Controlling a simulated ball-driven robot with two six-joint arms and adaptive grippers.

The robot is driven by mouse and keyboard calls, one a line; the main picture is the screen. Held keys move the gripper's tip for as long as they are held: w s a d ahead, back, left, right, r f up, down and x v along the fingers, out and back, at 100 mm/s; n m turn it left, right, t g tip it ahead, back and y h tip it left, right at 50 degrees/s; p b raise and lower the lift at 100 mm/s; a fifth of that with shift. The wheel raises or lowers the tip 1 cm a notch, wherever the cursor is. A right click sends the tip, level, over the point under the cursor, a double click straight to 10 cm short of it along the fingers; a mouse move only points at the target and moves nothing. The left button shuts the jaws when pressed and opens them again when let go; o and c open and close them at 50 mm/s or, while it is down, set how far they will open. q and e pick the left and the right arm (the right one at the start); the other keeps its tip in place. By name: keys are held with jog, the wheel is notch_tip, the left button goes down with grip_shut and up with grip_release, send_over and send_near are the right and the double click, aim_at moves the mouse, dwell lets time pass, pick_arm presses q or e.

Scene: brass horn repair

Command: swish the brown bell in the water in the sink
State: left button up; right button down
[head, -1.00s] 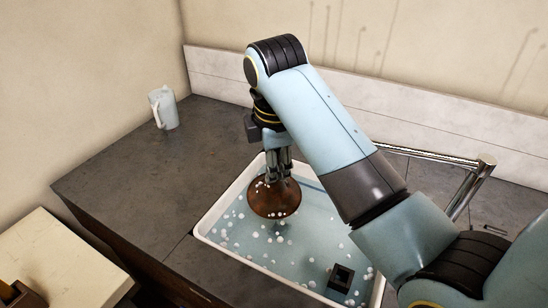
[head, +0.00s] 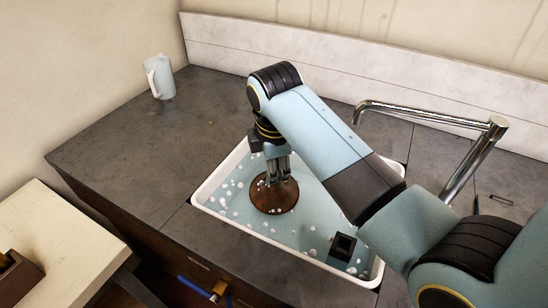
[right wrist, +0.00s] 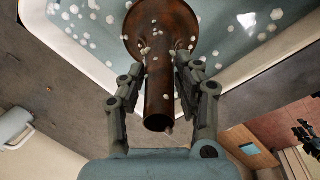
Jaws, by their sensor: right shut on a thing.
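The brown bell (head: 274,197) is in the sink (head: 215,211), its wide flared end down at the water (head: 300,222). White suds float around it and some cling to it. My right gripper (head: 279,172) comes from above and is shut on the bell's narrow tube. In the right wrist view the fingers (right wrist: 163,85) sit on both sides of the tube, and the brown bell (right wrist: 160,30) flares out beyond them over the water. How deep the rim sits is hard to tell.
A dark square block (head: 343,246) is in the sink's near right part. A chrome faucet (head: 470,150) arches at the right. A pale jug (head: 160,77) stands at the back left of the grey counter (head: 130,150), which is otherwise clear there. A light table (head: 45,250) is at the lower left.

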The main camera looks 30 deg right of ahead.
aim_at(284, 203)
jog(key=shift+s+a+f+b+x, duration=0.1)
jog(key=shift+s+a+b+x, duration=0.2)
jog(key=shift+b+x, duration=1.1)
jog(key=shift+s+a+f+b+x, duration=0.1)
jog(key=shift+s+b+x, duration=0.25)
jog(key=shift+x, duration=2.05)
jog(key=shift+s+a+f+b+x, duration=0.1)
jog(key=shift+s+a+b+x, duration=0.2)
jog(key=shift+b+x, duration=1.1)
jog(key=shift+d+f+p, duration=0.25)
jog(key=shift+f+p, duration=0.2)
jog(key=shift+p, duration=0.3)
jog(key=shift+s+d+p, duration=0.35)
jog(key=shift+s+p, duration=0.2)
jog(key=shift+s, duration=0.1)
jog(key=shift+s+d+p, duration=0.3)
jog(key=shift+s+p, duration=0.25)
jog(key=shift+s, duration=0.05)
jog(key=shift+w, duration=0.15)
jog(key=shift+w+a+b, duration=0.25)
jog(key=shift+w+a, duration=0.1)
jog(key=shift+w, duration=0.25)
jog(key=shift+w+a+b, duration=0.2)
jog(key=shift+w+a, duration=0.2)
jog(key=shift+w, duration=0.2)
jog(key=shift+s, duration=0.15)
